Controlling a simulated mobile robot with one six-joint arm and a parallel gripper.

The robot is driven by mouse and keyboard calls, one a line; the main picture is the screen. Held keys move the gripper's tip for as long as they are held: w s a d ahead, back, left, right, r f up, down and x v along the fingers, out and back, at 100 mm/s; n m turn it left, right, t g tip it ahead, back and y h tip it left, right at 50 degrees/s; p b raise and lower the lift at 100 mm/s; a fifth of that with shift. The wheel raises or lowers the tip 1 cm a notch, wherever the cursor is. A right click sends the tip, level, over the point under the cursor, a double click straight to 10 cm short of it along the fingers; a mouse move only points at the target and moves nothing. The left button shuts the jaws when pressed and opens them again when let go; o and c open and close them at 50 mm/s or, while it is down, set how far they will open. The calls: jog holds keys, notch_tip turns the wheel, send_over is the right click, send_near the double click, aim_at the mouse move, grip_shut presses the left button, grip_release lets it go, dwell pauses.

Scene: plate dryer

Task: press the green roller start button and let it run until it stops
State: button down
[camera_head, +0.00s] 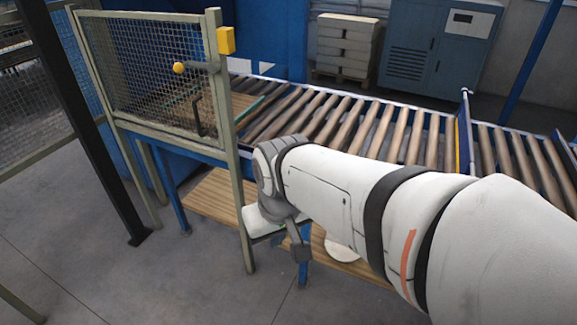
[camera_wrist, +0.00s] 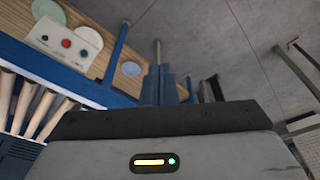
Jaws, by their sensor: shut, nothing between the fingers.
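A white control panel (camera_wrist: 56,48) sits at the upper left of the wrist view, beside the blue conveyor frame. A red button (camera_wrist: 66,43) shows in its middle, with a small darker button on each side. They are too small for me to tell surely which is green. My gripper (camera_head: 301,252) hangs below the conveyor's near edge in the head view, pointing down. Its fingers also show in the wrist view (camera_wrist: 166,88), shut and empty, apart from the panel. In the head view my arm covers part of the conveyor front, and the buttons do not show there.
The roller conveyor (camera_head: 342,128) runs across behind my arm. A mesh cage (camera_head: 150,65) with a yellow box (camera_head: 226,40) stands at its left end. A wooden board (camera_head: 212,197) lies low underneath, with a pale disc (camera_head: 342,250). Grey floor in front is clear.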

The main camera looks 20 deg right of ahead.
jog(key=w+a+f+m+g+y+b, duration=0.1)
jog(key=w+f+m+y+b, duration=0.15)
jog(key=f, duration=0.35)
jog(key=w+a+f+m+y+b, duration=0.2)
jog(key=f+m+y+b, duration=0.1)
jog(key=f+m, duration=0.15)
jog(key=w+d+f+m+t+y+b, duration=0.4)
jog(key=w+d+f+m+b, duration=0.15)
jog(key=w+f+m, duration=0.3)
jog(key=w+d+f+m+t+h+b, duration=0.1)
jog(key=d+f+m+t+h+b, duration=0.1)
jog(key=d+f+m, duration=0.5)
jog(key=w+d+f+m+t+h+b, duration=0.1)
jog(key=d+f+m+t+h+b, duration=0.2)
jog(key=d+f, duration=0.8)
jog(key=d+m+t+h, duration=0.2)
jog(key=d+m+h, duration=0.2)
jog(key=d+m, duration=0.1)
jog(key=shift+d+f+t, duration=0.15)
jog(key=shift+d+t, duration=0.15)
jog(key=shift+d, duration=0.55)
jog(key=shift+w, duration=0.1)
jog(key=w+d+f+b, duration=0.2)
jog(key=w+d+f, duration=0.2)
jog(key=d, duration=0.1)
jog(key=shift+w+d+f, duration=0.2)
jog(key=shift+w+d, duration=0.2)
